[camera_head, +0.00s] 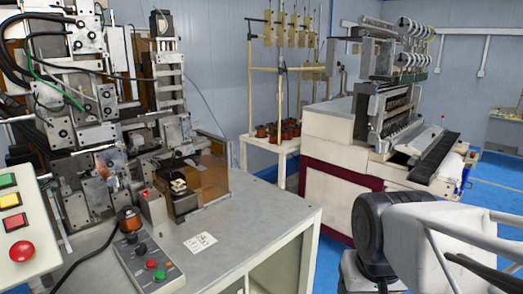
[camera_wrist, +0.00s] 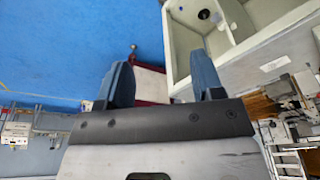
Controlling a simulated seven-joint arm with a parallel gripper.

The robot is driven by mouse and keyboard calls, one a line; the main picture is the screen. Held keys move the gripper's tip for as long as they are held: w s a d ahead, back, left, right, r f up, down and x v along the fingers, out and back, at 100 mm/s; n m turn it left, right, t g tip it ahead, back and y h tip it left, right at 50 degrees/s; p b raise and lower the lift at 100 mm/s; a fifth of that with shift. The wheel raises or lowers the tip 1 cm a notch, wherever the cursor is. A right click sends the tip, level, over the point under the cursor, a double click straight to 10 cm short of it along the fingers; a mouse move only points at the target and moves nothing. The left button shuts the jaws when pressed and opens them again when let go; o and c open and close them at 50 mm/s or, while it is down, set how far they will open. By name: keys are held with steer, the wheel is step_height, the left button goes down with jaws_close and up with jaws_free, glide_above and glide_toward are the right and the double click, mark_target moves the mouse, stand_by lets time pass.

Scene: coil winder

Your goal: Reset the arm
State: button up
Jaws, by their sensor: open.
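My gripper (camera_wrist: 161,76) shows in the wrist view with its two blue fingers spread apart and nothing between them. Past the fingers are blue floor, a dark red and white panel and the pale workbench (camera_wrist: 237,47), seen at a turned angle. In the head view, pale and black links of my arm (camera_head: 410,240) fill the lower right corner, to the right of the workbench. The gripper's fingers cannot be made out there.
The coil winder (camera_head: 90,110) stands on the workbench (camera_head: 255,215) at left. A control box (camera_head: 148,262) and a button panel (camera_head: 18,225) are in front. A larger machine (camera_head: 335,140) stands behind my arm. A rack (camera_head: 280,70) holds copper spools.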

steer(key=shift+s+d+f, duration=0.25)
steer(key=shift+s+f, duration=0.05)
steer(key=shift+s, duration=0.25)
steer(key=shift+s+d+f, duration=0.25)
steer(key=shift+s, duration=0.3)
stand_by(0.4)
